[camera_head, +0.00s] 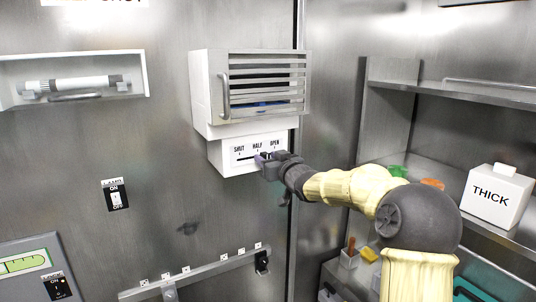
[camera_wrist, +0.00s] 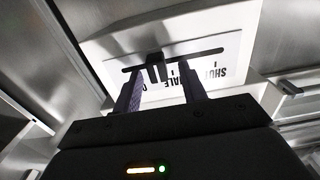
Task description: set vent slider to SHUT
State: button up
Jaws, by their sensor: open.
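The white vent slider panel (camera_head: 233,166) sits on the metal wall under the louvred vent, marked SHUT, HALF, OPEN from left to right. It appears upside down in the wrist view (camera_wrist: 232,62), with SHUT on the right. The dark slider knob (camera_wrist: 156,68) sits on a dark horizontal slot, left of HALF in that view, toward the OPEN side. Its exact mark is hidden. My gripper (camera_head: 262,160) is at the panel's right half. In the wrist view my gripper (camera_wrist: 158,78) is open, with one finger on each side of the knob; contact cannot be told.
The louvred vent box (camera_head: 205,92) juts out just above the panel. A wall switch (camera_head: 116,196) is at left, and a rail with several marks (camera_head: 205,272) runs below. Shelves with a THICK container (camera_head: 496,196) stand at right.

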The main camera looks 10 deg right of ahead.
jog(key=shift+w+a, duration=0.15)
jog(key=shift+w, duration=0.15)
jog(key=shift+w, duration=0.1)
jog(key=shift+c, duration=0.4)
grip_shut()
jog(key=shift+b, duration=0.35)
